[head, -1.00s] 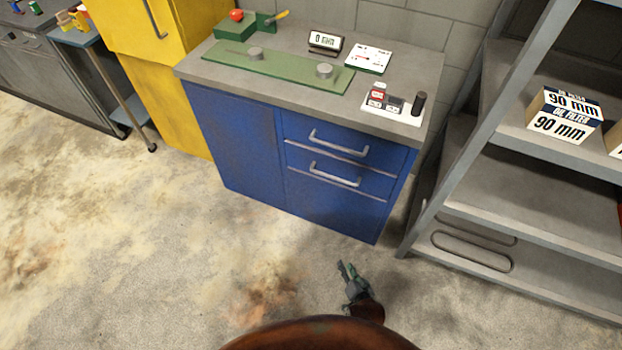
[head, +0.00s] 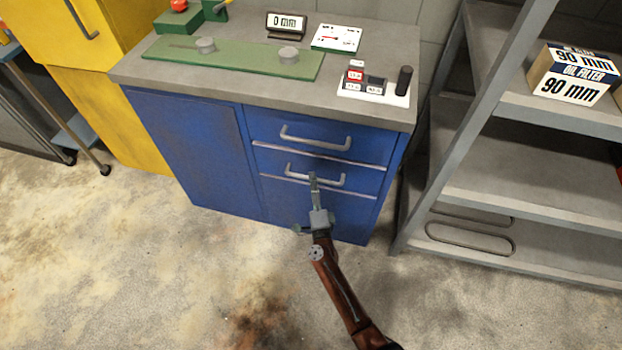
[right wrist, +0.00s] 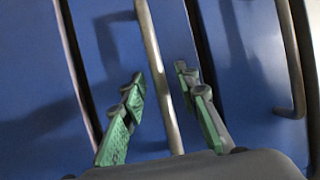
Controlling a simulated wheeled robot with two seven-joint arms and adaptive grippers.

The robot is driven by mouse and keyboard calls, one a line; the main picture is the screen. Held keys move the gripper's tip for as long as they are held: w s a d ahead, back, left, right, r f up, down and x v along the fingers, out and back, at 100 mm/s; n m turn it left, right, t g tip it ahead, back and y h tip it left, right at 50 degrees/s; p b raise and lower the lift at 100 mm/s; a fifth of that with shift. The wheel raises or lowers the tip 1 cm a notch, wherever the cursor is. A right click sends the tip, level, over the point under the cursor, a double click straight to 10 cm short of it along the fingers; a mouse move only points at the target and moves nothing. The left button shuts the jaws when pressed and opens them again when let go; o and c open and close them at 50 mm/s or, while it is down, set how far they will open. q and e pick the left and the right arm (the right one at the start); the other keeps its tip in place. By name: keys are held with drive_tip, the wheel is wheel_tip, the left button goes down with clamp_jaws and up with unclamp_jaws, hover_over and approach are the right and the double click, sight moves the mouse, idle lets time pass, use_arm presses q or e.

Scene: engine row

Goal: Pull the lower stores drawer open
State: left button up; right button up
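The lower stores drawer (head: 352,181) is the second drawer down in the blue cabinet in the head view. It looks shut. Its pale bar handle (head: 334,182) is partly hidden by my right gripper (head: 313,182). In the right wrist view the handle (right wrist: 152,45) runs between the two green-padded fingers of my right gripper (right wrist: 160,75). The fingers are open, one on each side of the bar, with gaps visible. My left gripper is not in view.
The upper drawer handle (head: 315,142) is just above; it also shows in the right wrist view (right wrist: 291,60). A grey shelf rack (head: 480,120) stands close at right. A yellow cabinet (head: 110,100) is at left. The floor in front is clear.

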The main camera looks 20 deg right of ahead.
drive_tip(key=shift+w+d+r, duration=0.1)
drive_tip(key=shift+w+d, duration=0.05)
drive_tip(key=shift+w, duration=0.55)
drive_tip(key=shift+c, duration=0.6)
clamp_jaws()
